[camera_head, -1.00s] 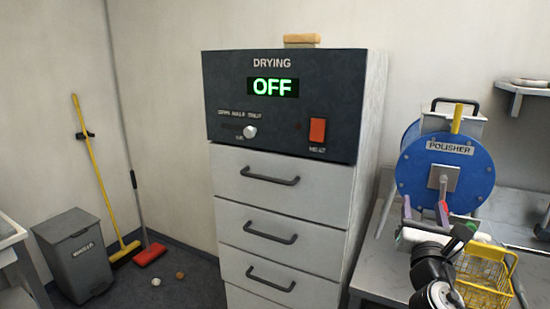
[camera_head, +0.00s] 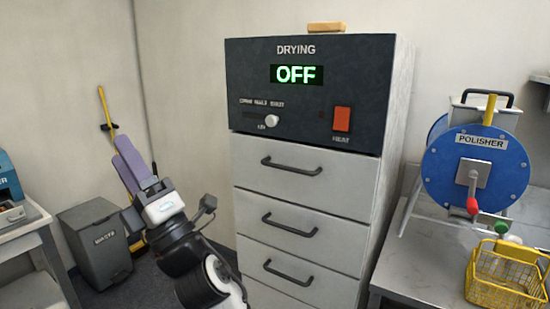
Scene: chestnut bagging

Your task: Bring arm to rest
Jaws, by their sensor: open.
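My gripper (camera_head: 132,163) is at the left of the picture, raised in front of the broom corner and above the grey bin. Its two purple fingers point up and to the left, and nothing shows between them. The gripper is open and empty. My arm runs down from it to the bottom edge, left of the drying cabinet (camera_head: 300,185), and is apart from the cabinet front as far as I can tell.
The drying cabinet's display reads OFF and its visible drawers are shut. The blue polisher (camera_head: 510,165) stands on the right bench beside a yellow wire basket (camera_head: 495,295). A grey bin (camera_head: 85,245) and a yellow broom (camera_head: 106,110) are at left. A table edge (camera_head: 25,225) is at far left.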

